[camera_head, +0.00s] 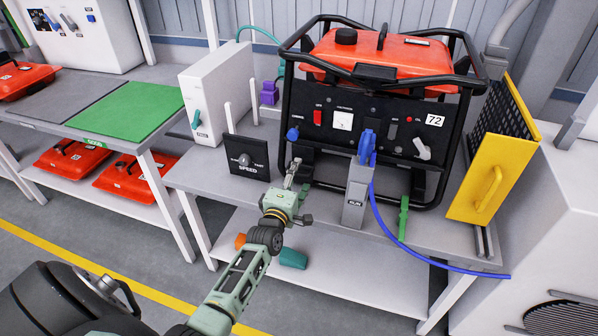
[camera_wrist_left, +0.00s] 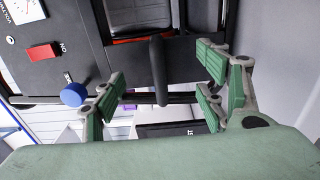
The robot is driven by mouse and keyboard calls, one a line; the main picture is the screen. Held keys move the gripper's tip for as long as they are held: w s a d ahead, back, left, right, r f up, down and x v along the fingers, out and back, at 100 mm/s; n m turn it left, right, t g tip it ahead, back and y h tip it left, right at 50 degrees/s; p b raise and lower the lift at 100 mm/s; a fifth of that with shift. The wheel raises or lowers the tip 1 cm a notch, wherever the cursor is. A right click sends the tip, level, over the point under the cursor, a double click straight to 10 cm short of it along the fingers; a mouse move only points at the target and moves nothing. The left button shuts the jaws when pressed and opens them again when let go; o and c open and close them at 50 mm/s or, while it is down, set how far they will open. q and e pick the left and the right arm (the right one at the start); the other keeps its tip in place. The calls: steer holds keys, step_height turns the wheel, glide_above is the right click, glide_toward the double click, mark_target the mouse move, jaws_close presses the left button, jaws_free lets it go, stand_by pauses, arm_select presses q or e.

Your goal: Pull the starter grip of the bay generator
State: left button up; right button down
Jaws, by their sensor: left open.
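The generator (camera_head: 385,115) stands on the grey bench, with an orange tank, a black tube frame and a black front panel. My left gripper (camera_head: 297,174) is at its lower left front, below the blue knob (camera_head: 293,134). In the left wrist view my left gripper (camera_wrist_left: 160,92) is open, its green-padded fingers spread to either side of a black bar-like handle (camera_wrist_left: 158,70), which looks like the starter grip. I cannot tell whether the fingers touch it. In the head view the handle is not clear behind the gripper. My right gripper is not in view.
A SPEED dial plate (camera_head: 247,158) stands left of the generator. A RUN post (camera_head: 356,195) with a blue plug and cable (camera_head: 400,240) stands in front. A yellow guard (camera_head: 490,150) is at right. Orange cans (camera_head: 135,177) sit on the left shelves.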

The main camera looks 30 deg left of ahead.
arm_select(q)
steer(key=shift+s, duration=0.1)
steer(key=p+v, duration=0.3)
steer(key=v, duration=0.2)
steer(key=shift+r, duration=0.1)
steer(key=p+v, duration=0.1)
steer(key=v, duration=0.4)
steer(key=shift+p, duration=0.35)
steer(key=shift+d, duration=0.1)
